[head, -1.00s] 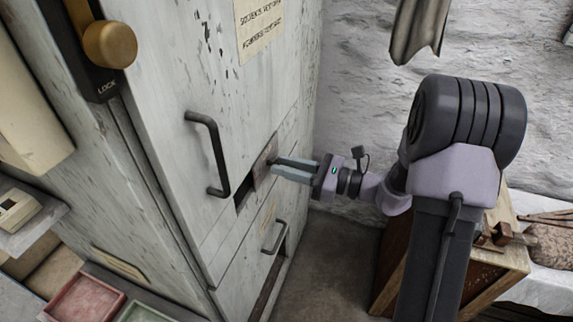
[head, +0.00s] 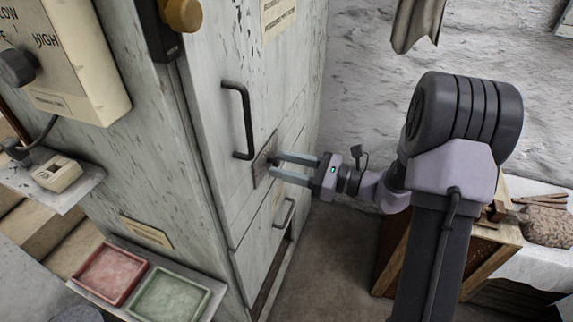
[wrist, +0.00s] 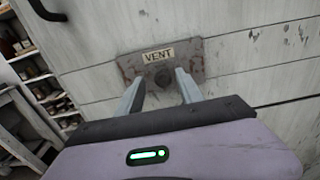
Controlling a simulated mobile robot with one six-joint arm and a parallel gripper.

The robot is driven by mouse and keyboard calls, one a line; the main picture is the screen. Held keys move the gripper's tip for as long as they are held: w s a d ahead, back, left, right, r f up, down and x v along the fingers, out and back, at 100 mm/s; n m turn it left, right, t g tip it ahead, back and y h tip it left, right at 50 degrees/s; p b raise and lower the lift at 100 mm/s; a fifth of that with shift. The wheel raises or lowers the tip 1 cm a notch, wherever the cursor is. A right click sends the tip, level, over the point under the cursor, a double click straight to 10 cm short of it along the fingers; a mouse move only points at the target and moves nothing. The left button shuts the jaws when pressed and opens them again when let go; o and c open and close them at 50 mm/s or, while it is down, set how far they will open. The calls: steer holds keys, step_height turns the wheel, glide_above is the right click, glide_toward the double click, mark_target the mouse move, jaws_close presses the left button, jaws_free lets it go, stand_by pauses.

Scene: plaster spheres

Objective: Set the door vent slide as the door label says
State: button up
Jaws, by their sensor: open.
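The vent slide (head: 264,165) is a worn metal plate on the pale door (head: 205,75), just right of the lower end of the door handle. In the wrist view the slide plate (wrist: 190,56) carries a "VENT" tag and a dark round knob (wrist: 162,76). My gripper (head: 276,163) is open, its fingers reaching to the plate. In the wrist view one finger is on each side of the knob; I cannot tell whether they touch it. No dark opening shows beside the plate. The door label (head: 278,14) is cut off at the top and its words are unreadable.
A dark door handle (head: 241,118) stands out close left of the slide. A smaller handle (head: 284,212) is below. A red tray (head: 112,273) and a green tray (head: 168,297) sit at lower left. A wooden cabinet (head: 465,262) stands right of my arm.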

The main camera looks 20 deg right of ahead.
steer(key=p+v, duration=0.3)
steer(key=v, duration=1.4)
steer(key=shift+d, duration=0.15)
steer(key=shift+s, duration=0.1)
steer(key=s+a+r+n+g+h, duration=0.3)
steer(key=s+a+n+g, duration=0.2)
steer(key=a+n, duration=0.3)
steer(key=s+a+r+n+g+h, duration=0.2)
steer(key=s+a+n+g+h, duration=0.25)
steer(key=a, duration=0.55)
steer(key=s+r+n+t+h, duration=0.4)
steer(key=s+n+h, duration=0.1)
steer(key=n, duration=0.3)
steer(key=shift+a+r+t, duration=0.25)
steer(key=shift+a+t, duration=0.1)
